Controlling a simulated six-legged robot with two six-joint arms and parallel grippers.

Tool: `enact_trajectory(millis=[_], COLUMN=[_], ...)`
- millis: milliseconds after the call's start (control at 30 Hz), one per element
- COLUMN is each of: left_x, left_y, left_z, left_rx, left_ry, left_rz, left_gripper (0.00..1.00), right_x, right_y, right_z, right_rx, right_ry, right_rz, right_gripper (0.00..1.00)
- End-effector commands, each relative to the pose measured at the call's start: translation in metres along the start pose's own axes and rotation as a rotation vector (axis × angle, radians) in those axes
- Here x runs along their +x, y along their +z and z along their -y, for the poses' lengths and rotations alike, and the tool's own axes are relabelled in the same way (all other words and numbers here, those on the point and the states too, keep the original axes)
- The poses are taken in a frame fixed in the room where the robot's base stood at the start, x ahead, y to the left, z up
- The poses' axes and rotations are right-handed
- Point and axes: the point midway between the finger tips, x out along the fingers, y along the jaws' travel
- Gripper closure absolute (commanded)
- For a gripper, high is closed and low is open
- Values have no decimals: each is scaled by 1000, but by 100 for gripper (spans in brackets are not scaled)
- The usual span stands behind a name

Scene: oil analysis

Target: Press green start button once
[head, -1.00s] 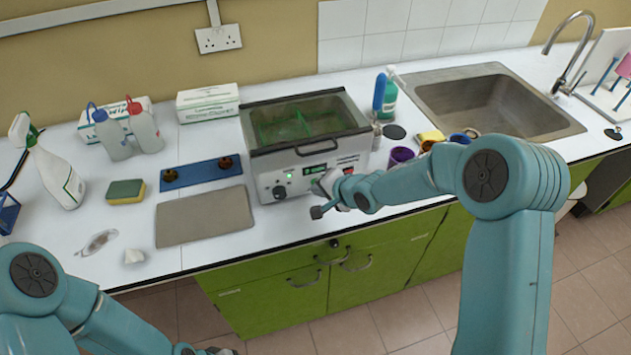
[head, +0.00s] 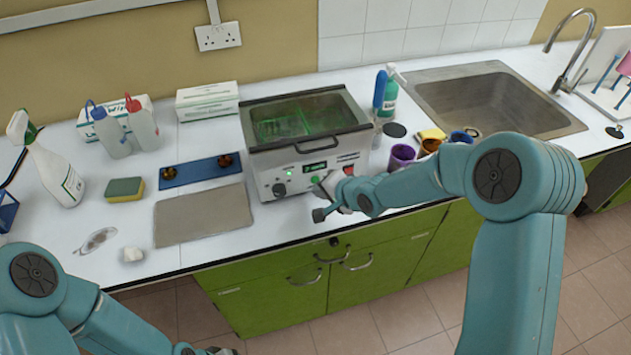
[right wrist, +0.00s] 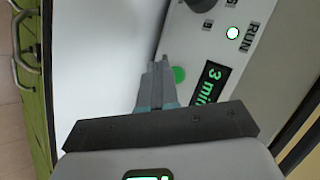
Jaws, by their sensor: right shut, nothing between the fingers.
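The green start button (right wrist: 179,75) is a round button on the front panel of a steel bath unit (head: 308,148); it also shows in the head view (head: 315,180). My right gripper (right wrist: 160,67) is shut and empty, its fingertips close beside the button in the wrist view. They look slightly apart from it, but depth is hard to judge. In the head view the right gripper (head: 322,188) is at the panel's lower right. The display (right wrist: 210,84) reads "3 min", and the RUN lamp (right wrist: 232,33) is lit. My left gripper (head: 222,351) barely shows at the bottom edge, its jaws unclear.
A black knob (head: 279,189) sits on the panel left of the button. A grey mat (head: 203,214) lies left of the unit, with a blue holder (head: 200,170) behind it. Purple and orange cups (head: 402,155) stand to the right. The counter's front edge is close below the unit.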

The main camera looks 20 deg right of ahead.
Motion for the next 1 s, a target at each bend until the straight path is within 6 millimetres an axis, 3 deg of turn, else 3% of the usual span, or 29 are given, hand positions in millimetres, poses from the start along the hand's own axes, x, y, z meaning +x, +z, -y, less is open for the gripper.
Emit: enact_trajectory(millis=[267,633,1000], left_x=[5,23,24], left_y=[0,0,0], left_z=[2,8,9], left_rx=[0,0,0], left_ry=[0,0,0], left_rz=[0,0,0], left_gripper=[38,38,38], right_x=[-3,-28,-35], right_y=[3,22,26], right_z=[-4,-23,-25], right_rx=[2,2,1], right_ry=[1,1,1], right_rz=[1,0,1], right_gripper=[100,100,100])
